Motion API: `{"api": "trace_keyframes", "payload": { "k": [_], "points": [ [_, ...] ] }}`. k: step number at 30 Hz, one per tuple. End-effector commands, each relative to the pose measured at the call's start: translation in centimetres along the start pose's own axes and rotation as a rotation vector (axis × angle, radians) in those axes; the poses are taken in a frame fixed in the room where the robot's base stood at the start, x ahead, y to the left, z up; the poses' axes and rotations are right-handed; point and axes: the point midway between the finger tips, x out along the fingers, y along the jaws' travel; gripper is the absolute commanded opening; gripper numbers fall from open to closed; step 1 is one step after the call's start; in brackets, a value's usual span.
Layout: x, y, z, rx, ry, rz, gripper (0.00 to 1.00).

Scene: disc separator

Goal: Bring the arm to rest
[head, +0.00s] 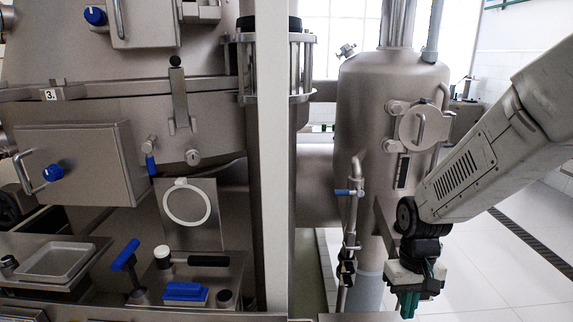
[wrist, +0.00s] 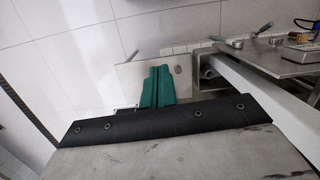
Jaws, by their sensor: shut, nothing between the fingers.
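My arm comes in from the right in the head view, and my gripper (head: 411,301) hangs at its end, pointing down. The gripper has green fingers and shows at the lower right, in front of the pale tiled floor. In the wrist view the green fingers (wrist: 155,86) lie together, with nothing seen between them. The gripper is shut and empty. It appears to touch nothing in the head view.
A steel tank (head: 378,95) stands behind and left of my arm, with a pipe with a blue-handled valve (head: 350,192). The separator machine fills the left, with a metal tray (head: 58,262) and a blue T-handle (head: 125,255). Tiled floor (head: 500,265) is open at right.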

Motion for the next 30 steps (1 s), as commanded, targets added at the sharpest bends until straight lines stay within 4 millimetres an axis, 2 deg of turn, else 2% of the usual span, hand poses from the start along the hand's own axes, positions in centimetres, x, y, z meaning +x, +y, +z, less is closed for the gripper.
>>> {"api": "trace_keyframes", "payload": {
  "k": [1,6,12,15,21,25,30],
  "points": [
    [-1.9,0.0,1.9,0.008,-0.007,0.000,0.00],
    [-6.4,-0.1,8.1,0.036,-0.043,0.001,0.00],
    [-10.3,-0.2,14.6,0.058,-0.021,0.005,0.00],
    [-11.7,-0.3,17.1,0.062,0.032,0.007,0.00],
    [-13.9,-0.3,19.4,0.067,0.184,0.012,0.00],
    [-14.9,-0.3,20.0,0.069,0.246,0.014,0.00],
    [-15.2,-0.3,20.1,0.070,0.262,0.014,0.00]
  ]
}}
